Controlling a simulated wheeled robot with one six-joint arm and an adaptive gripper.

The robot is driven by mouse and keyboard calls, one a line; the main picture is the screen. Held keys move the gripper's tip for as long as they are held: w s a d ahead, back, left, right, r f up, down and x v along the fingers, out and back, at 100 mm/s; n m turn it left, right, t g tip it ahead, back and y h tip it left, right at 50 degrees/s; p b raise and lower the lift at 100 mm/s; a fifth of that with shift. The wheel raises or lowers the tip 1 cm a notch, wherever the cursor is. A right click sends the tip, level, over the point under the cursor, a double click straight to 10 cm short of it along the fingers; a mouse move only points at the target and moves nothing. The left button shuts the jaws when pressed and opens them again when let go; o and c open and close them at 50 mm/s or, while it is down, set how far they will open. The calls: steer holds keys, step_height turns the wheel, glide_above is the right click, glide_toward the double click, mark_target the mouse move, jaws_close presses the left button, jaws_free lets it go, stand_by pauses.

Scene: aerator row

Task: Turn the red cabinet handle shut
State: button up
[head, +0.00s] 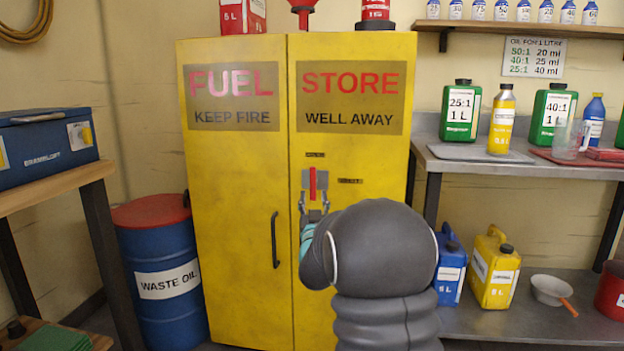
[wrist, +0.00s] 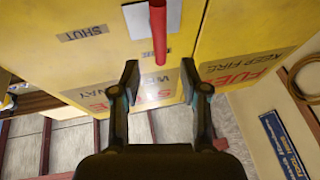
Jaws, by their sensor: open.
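The red handle (head: 313,183) stands upright on a grey plate on the right door of the yellow cabinet (head: 235,170), pointing at a small upper label (head: 315,155) that is too small to read. In the wrist view the red handle (wrist: 158,30) shows at the top, with a label reading SHUT (wrist: 83,33) to its left. That label (head: 350,181) lies right of the handle in the head view. My gripper (head: 314,204) is open just below the handle, its fingers (wrist: 159,75) to either side of the handle's line. Contact cannot be told.
A black door pull (head: 275,240) is on the left door. A blue waste oil drum (head: 165,270) stands left of the cabinet. A metal bench (head: 470,165) with bottles is at the right, with a yellow can (head: 495,270) on its lower shelf.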

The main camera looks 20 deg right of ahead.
mark_target(313, 182)
steer(key=p+x, duration=0.1)
steer(key=x, duration=0.7)
steer(key=shift+w, duration=0.2)
steer(key=shift+c, duration=0.3)
jaws_close()
